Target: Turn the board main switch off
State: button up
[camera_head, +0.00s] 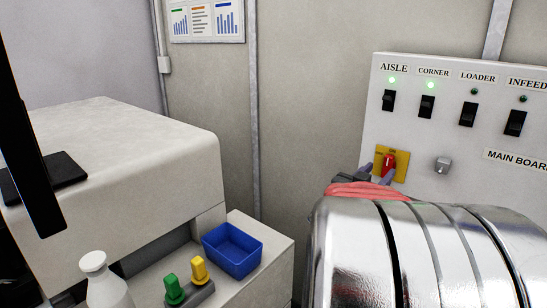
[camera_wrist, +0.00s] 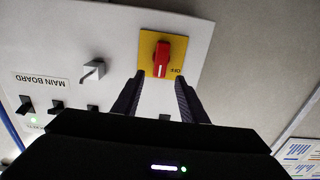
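The board main switch is a red rotary knob (camera_head: 389,160) on a yellow plate (camera_head: 404,161), low at the left of the white main board (camera_head: 465,190). In the wrist view the red knob (camera_wrist: 161,58) stands roughly upright with a slight tilt, and OFF is printed upside down at the lower right of its yellow plate (camera_wrist: 148,40). My gripper (camera_wrist: 160,77) is open, its two dark fingers apart with their tips just below and either side of the knob. The head view shows my gripper (camera_head: 377,172) at the plate. I cannot tell whether a finger touches the knob.
Rocker switches AISLE (camera_head: 388,100), CORNER (camera_head: 428,106), LOADER (camera_head: 468,114) and INFEED (camera_head: 515,122) sit above; AISLE and CORNER lamps glow green. A grey metal latch (camera_head: 443,165) is right of the knob. A blue bin (camera_head: 233,250) and white bottle (camera_head: 105,283) stand lower left.

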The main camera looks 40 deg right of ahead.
aim_at(387, 163)
jog(key=shift+w+d, duration=0.15)
jog(key=shift+d, duration=0.9)
jog(key=shift+w+d, duration=0.2)
jog(key=shift+d, duration=0.8)
jog(key=shift+w+d, duration=0.15)
jog(key=shift+d, duration=0.9)
jog(key=shift+c, duration=0.5)
jog(key=shift+a, duration=0.1)
grip_shut()
